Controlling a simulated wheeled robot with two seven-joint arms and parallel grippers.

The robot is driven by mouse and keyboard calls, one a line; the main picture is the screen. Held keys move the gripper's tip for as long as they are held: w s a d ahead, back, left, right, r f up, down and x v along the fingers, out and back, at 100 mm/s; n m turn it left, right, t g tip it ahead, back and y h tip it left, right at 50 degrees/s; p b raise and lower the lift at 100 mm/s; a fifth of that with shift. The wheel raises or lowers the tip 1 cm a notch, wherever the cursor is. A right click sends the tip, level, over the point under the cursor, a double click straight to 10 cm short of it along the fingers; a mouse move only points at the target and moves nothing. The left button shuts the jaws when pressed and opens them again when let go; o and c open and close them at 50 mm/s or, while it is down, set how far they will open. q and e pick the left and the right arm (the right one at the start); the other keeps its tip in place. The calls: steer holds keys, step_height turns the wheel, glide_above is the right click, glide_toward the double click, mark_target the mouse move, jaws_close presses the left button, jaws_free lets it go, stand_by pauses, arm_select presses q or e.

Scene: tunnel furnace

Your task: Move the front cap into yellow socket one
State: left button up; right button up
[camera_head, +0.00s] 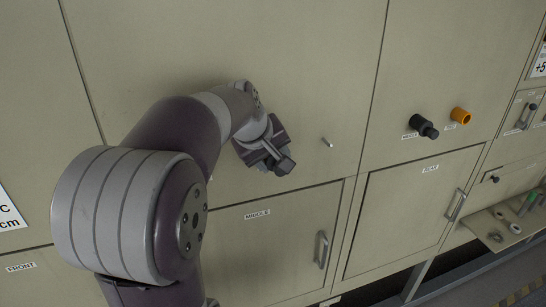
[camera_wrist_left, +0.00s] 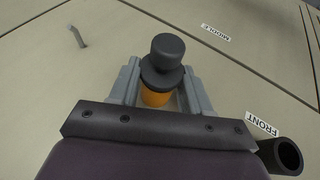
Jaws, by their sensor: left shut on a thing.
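My left gripper (camera_head: 270,154) is at the wall panel, left of the small metal peg. In the left wrist view its two grey fingers (camera_wrist_left: 162,92) are shut on the dark front cap (camera_wrist_left: 167,52), which has a round knob and a wider collar. The orange-yellow socket (camera_wrist_left: 156,97) shows directly below the cap, between the fingers. The cap lines up with it and appears to touch it; I cannot tell how deep it sits. An open black socket (camera_wrist_left: 284,155) stands beside the FRONT label. In the head view my arm hides both sockets. My right gripper is not in view.
A black cap (camera_head: 423,126) by a MIDDLE label and an orange socket (camera_head: 460,115) project from the wall at right. A metal peg (camera_head: 327,142) sticks out nearer. Door handles (camera_head: 321,249) project below. A shelf (camera_head: 500,222) holds small parts at far right.

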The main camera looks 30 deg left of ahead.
arm_select(q)
steer(key=shift+s+d, duration=0.1)
steer(key=shift+w+a, duration=0.4)
steer(key=shift+a, duration=0.05)
steer(key=shift+s+d, duration=0.1)
stand_by(0.3)
steer(key=o, duration=1.2)
steer(key=shift+c, duration=0.2)
